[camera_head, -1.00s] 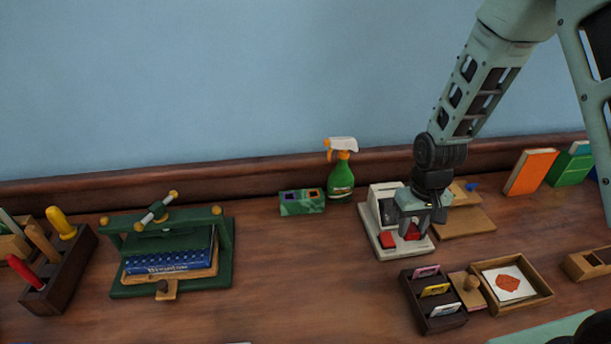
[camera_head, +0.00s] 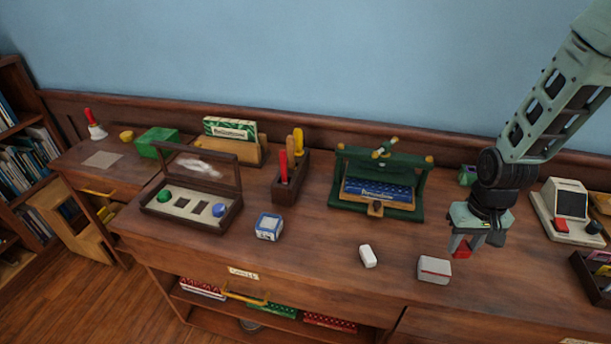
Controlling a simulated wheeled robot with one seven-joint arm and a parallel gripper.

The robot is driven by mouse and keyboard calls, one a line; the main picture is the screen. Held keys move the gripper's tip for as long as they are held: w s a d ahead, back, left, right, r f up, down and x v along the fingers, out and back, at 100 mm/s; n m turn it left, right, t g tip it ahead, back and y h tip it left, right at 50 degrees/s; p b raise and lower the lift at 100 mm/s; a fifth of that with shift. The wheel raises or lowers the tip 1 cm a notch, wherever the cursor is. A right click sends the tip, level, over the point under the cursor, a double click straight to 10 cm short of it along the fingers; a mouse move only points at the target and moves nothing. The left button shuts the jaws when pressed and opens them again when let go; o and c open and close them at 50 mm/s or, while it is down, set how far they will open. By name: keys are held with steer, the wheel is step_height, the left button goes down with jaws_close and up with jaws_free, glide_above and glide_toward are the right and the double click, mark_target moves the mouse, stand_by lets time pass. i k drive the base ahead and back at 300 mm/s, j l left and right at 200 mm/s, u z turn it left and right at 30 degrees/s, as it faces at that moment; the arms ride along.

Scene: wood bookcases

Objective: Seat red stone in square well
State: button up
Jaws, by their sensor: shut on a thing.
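My gripper (camera_head: 464,241) is shut on the red stone (camera_head: 462,252), which shows at its fingertips above the desk on the right. The open wooden case (camera_head: 232,217) stands well to the left, its lid tilted up at the back. A round green stone (camera_head: 164,196) sits at the left of its pale panel and a blue stone (camera_head: 218,210) at the right. Between them are two small dark openings, one of which looks like a square well (camera_head: 182,202). Their exact shapes are too small to tell. The red stone is far from the case.
A tool holder (camera_head: 288,188), a green press (camera_head: 405,208), a blue-and-white box (camera_head: 269,227), a white eraser-like block (camera_head: 367,256) and a grey-white box (camera_head: 434,269) stand between my gripper and the case. A white machine (camera_head: 567,212) is at right. The desk's front edge is near.

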mark_target(191, 204)
steer(key=i+j+u, duration=0.1)
steer(key=j, duration=0.3)
steer(key=i+j+u, duration=0.1)
steer(key=j, duration=0.25)
steer(key=i+j+u, duration=0.1)
steer(key=j, duration=0.3)
steer(key=i+j+u, duration=0.1)
steer(key=j, duration=0.25)
steer(key=i+j+u, duration=0.1)
steer(key=j, duration=0.25)
steer(key=i+j+u, duration=0.1)
steer(key=i+j, duration=0.15)
steer(key=i+j+u, duration=0.15)
steer(key=i+j, duration=0.2)
